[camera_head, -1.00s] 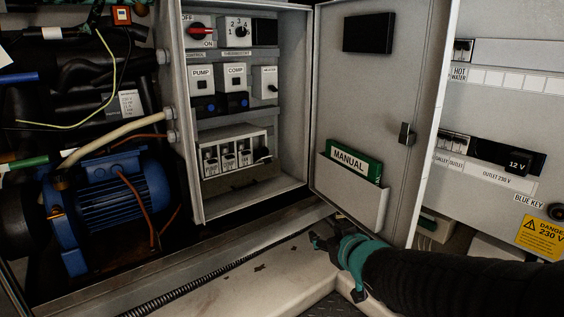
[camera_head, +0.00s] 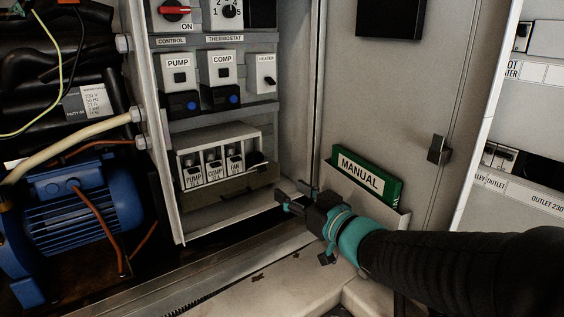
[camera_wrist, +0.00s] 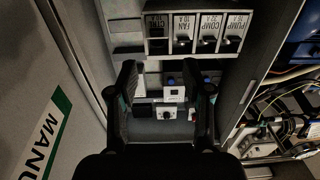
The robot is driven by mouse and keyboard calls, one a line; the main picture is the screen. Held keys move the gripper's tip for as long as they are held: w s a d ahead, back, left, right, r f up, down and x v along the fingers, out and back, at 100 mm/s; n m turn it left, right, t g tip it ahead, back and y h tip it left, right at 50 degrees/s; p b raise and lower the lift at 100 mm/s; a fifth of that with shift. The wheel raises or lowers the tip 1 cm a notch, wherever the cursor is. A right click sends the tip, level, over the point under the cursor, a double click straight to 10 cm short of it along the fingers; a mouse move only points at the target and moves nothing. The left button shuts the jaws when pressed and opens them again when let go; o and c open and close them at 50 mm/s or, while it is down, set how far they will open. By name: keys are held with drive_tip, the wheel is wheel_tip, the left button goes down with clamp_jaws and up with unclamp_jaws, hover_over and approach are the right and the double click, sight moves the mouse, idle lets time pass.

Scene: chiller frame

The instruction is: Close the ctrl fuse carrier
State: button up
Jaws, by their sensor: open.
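The fuse block (camera_head: 225,140) sits low in the open cabinet, with the pump, comp and fan carriers side by side. At its right end the ctrl fuse carrier (camera_head: 257,159) shows as a dark piece, seemingly tipped outward, its label unreadable in the head view. In the wrist view, which is turned upside down, the ctrl carrier (camera_wrist: 157,36) is leftmost in the row. My gripper (camera_head: 291,196) is open and empty, below and right of the carrier and apart from it. In the wrist view my open fingers (camera_wrist: 168,80) point into the cabinet, below the carrier row.
The cabinet door (camera_head: 400,110) stands open at the right, with a green manual (camera_head: 366,175) in its pocket close to my gripper. The cabinet's left wall (camera_head: 160,150) separates it from a blue motor (camera_head: 85,200). Pump and comp switches (camera_head: 221,72) are above the fuse block.

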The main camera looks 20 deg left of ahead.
sight(263, 170)
drive_tip(key=b+x, duration=0.1)
drive_tip(key=x, duration=1.2)
drive_tip(key=shift+w, duration=0.3)
